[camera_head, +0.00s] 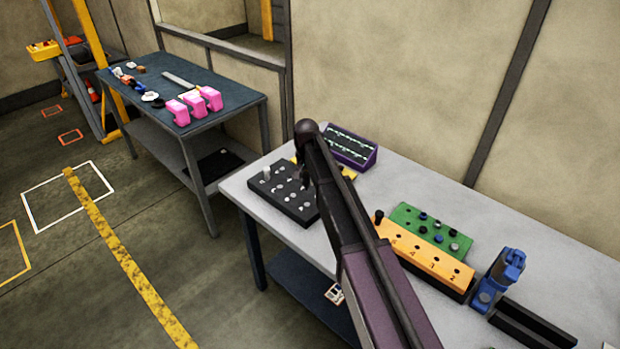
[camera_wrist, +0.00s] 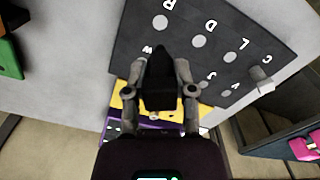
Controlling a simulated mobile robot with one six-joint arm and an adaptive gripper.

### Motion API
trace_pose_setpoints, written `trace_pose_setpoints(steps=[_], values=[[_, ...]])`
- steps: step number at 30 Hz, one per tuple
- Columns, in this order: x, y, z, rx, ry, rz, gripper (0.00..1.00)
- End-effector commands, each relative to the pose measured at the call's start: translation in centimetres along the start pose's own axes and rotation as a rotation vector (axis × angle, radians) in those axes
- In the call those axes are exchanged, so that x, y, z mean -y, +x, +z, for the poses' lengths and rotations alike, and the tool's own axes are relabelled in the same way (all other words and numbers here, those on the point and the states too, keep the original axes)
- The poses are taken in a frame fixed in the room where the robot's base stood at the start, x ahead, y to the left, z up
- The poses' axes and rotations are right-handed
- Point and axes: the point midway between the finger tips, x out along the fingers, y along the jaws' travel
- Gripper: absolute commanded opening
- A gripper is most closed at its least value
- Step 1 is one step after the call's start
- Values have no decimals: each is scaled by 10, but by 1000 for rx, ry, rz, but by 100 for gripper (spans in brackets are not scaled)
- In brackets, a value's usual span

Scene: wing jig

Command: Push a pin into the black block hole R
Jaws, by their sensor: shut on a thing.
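The black block (camera_head: 281,197) lies at the left end of the light table, with rows of round holes or pin tops. In the wrist view the black block (camera_wrist: 140,42) carries white letters, and hole R (camera_wrist: 160,22) is a light grey disc beside its letter near the top edge. A grey pin (camera_wrist: 262,78) stands up beside letter C. My gripper (camera_wrist: 159,62) is shut over the block near letter W, a short way from hole R. In the head view my gripper (camera_head: 304,170) is over the block's right side, partly hidden by my arm.
A purple rack (camera_head: 352,148) and a yellow piece (camera_head: 348,172) sit just behind the block.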

Motion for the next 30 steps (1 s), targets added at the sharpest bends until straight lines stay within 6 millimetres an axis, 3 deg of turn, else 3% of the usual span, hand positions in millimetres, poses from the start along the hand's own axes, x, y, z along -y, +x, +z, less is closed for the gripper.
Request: trace_pose_setpoints(steps=[14,30], values=[[0,8,1,0,0,0,0],[1,50,1,0,-1,0,0]])
